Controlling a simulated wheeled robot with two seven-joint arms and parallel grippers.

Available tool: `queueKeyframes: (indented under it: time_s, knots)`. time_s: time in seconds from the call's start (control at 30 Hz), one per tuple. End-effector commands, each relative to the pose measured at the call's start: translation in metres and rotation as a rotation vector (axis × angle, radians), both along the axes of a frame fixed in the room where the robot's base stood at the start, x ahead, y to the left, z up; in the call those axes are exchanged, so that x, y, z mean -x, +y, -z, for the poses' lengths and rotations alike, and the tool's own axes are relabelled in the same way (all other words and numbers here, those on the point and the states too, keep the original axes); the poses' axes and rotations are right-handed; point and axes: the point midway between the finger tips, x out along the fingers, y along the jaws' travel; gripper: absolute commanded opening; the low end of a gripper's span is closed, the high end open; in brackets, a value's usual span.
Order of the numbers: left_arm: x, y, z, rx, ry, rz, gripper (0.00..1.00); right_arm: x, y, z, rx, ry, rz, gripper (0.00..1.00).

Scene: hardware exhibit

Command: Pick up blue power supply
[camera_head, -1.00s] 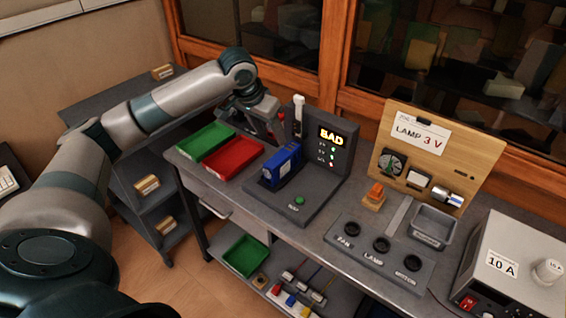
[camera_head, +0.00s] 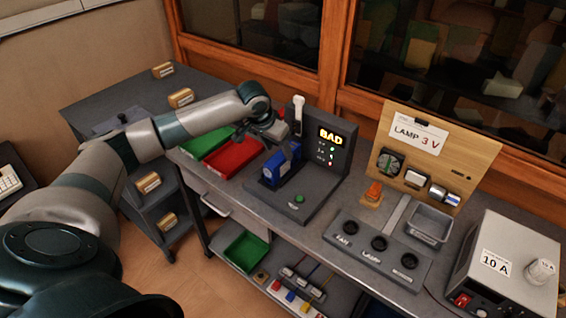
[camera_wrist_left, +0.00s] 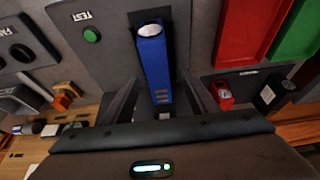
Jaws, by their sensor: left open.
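In the left wrist view the blue power supply (camera_wrist_left: 153,62) reaches in between the two spread fingers of my left gripper (camera_wrist_left: 163,97). The jaws are open, with a gap on both sides. My right gripper is out of view.
A green tray (camera_head: 198,143) and a red tray (camera_head: 234,158) lie left of the station. A panel with FAN and LAMP sockets (camera_head: 378,250), a wooden LAMP 3 V board (camera_head: 440,150) and a 10 A supply box (camera_head: 515,262) stand to the right. A green test button (camera_head: 299,198) is in front.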

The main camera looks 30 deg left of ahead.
Motion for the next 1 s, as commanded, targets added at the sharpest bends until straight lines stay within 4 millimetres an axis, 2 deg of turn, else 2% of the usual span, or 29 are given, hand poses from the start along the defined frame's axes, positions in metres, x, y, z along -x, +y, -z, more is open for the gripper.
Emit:
queueKeyframes:
  time_s: [0.17,0.33,0.53,1.0]
  knots:
    - [-0.006,-0.002,0.008,0.000,0.002,-0.001,0.53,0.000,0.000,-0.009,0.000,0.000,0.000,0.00]
    - [-0.016,-0.005,0.026,0.001,0.002,0.000,0.53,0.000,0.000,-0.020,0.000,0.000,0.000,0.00]
    - [-0.022,-0.005,0.044,-0.001,0.001,0.000,0.53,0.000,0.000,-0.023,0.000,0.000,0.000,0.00]
    - [-0.023,-0.005,0.046,0.000,0.000,0.001,0.53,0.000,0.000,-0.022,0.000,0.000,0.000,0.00]
